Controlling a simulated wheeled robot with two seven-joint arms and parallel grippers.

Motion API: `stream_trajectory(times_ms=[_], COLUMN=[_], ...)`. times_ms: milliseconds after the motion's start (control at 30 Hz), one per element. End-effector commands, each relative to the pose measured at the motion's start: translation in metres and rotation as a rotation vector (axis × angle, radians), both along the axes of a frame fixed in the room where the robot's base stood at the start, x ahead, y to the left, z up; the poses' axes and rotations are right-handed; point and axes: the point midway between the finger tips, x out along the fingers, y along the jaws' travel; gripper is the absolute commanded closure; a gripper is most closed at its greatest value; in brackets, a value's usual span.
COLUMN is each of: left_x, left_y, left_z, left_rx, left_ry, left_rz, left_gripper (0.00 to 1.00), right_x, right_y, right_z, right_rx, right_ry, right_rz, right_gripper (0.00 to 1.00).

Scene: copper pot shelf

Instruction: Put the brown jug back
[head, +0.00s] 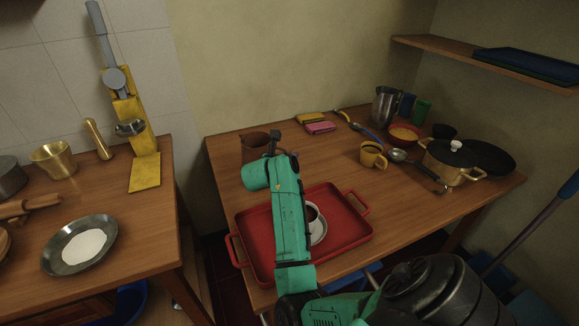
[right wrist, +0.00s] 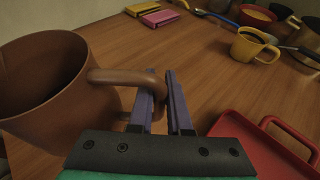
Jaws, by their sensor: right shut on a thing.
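The brown jug (head: 254,146) is at the back left of the right-hand wooden table, partly hidden by my right arm. It looks upright; I cannot tell whether its base touches the table. In the right wrist view the jug (right wrist: 42,85) fills the left side, open mouth up and empty as far as I see. Its handle (right wrist: 125,78) reaches the fingers of my right gripper (right wrist: 165,85). The right gripper (head: 273,140) is shut on that handle; the fingertips are small in the head view. My left gripper is not in view.
A red tray (head: 355,229) with a white saucer and cup lies in front of the jug. A yellow mug (head: 373,155), pink sponge (head: 320,128) and gold pot (head: 450,165) stand further right. The wall shelf (head: 435,46) holds dark trays. The table's middle is clear.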

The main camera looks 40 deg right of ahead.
Motion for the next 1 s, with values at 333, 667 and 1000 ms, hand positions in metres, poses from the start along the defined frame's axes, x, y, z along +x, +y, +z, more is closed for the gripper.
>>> stream_trajectory(times_ms=[333,667,1000], left_x=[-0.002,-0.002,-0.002], left_y=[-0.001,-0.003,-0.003], left_z=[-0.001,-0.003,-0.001], left_rx=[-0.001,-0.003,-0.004], left_ry=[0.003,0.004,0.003], left_rz=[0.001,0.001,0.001], left_gripper=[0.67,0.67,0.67], right_x=[0.001,0.000,0.001], right_y=[0.000,0.000,0.002], right_z=[-0.039,-0.043,-0.039], right_rx=[-0.002,0.001,0.001], right_ry=[-0.006,0.000,0.000], right_rz=[0.001,0.000,0.001], right_gripper=[1.00,0.54,0.54])
